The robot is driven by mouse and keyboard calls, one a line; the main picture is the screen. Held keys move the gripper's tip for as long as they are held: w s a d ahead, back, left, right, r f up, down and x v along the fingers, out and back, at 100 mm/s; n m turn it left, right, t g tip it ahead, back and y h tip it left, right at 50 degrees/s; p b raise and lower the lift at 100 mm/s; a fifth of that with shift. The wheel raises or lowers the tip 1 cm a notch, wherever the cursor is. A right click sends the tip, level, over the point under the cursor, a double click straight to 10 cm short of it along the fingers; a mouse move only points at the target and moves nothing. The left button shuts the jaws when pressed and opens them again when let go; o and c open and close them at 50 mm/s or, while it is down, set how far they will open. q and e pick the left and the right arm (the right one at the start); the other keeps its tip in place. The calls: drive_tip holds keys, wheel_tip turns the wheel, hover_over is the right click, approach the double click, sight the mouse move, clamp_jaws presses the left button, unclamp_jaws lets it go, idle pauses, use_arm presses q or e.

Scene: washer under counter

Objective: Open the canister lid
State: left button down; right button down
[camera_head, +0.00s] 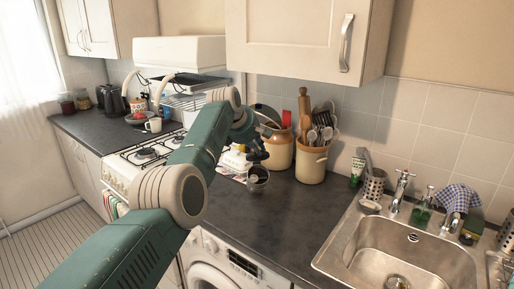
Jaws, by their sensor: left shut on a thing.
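A small metal canister (258,184) stands on the dark counter near its front edge, above the washer. My left gripper (258,157) is at the canister's top, with its dark fingers pointing down. It is shut on what appears to be the canister lid, but the lid is small and mostly hidden by the fingers, so I cannot tell how far it is raised. My right gripper is out of view.
Behind the canister stand a brown-and-cream jar (279,152) and a crock (311,163) full of utensils. A white stove (120,172) is left, a steel sink (360,262) right. The counter (300,212) between canister and sink is clear.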

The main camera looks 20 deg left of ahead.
use_arm(q)
drive_tip(key=shift+s+d+f, duration=0.15)
drive_tip(key=shift+f, duration=0.35)
drive_tip(key=c, duration=1.8)
unclamp_jaws()
drive_tip(key=shift+w+r, duration=0.1)
drive_tip(key=shift+w, duration=0.25)
drive_tip(key=v, duration=1.2)
